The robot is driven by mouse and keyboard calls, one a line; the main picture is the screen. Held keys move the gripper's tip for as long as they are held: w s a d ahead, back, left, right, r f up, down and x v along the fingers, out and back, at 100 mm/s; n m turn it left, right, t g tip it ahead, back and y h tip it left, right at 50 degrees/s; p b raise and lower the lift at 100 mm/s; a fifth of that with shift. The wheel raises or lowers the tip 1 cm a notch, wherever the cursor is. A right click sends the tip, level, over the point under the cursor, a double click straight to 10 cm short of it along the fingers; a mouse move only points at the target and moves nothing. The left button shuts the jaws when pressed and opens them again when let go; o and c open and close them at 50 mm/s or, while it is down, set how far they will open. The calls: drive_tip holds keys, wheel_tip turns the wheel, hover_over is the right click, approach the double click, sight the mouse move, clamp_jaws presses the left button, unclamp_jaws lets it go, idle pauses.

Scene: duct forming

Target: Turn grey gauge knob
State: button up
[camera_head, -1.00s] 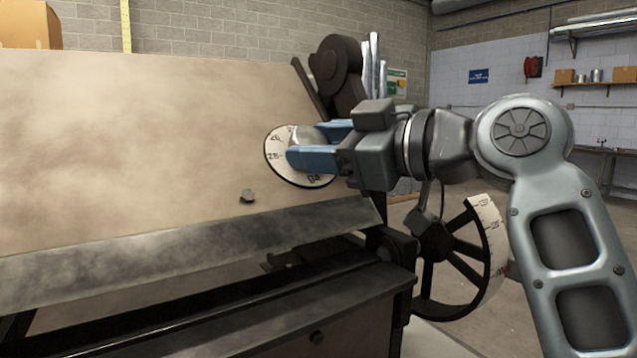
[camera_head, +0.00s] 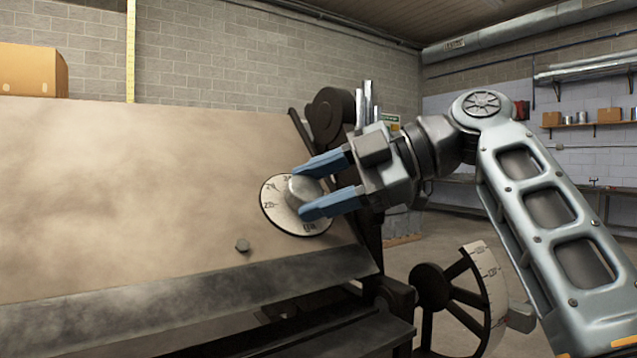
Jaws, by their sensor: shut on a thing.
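The grey gauge knob (camera_head: 303,190) is a rounded grey cap at the centre of a white dial (camera_head: 276,212) with dark numbers. The dial sits on the right part of a large tan, tilted machine panel. My gripper (camera_head: 307,190) has two blue fingers, one above and one below the knob, and is shut on it. The fingers cover part of the knob and the dial's right side, so some markings are hidden.
A spoked wheel with a white scale (camera_head: 486,275) stands at lower right. A dark round machine part (camera_head: 330,115) rises behind the dial. Open floor lies at right.

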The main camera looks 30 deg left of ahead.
drive_tip(key=shift+n+h, duration=0.3)
drive_tip(key=o, duration=1)
drive_tip(key=shift+o, duration=0.2)
drive_tip(key=v, duration=0.7)
drive_tip(key=shift+w+d, duration=0.25)
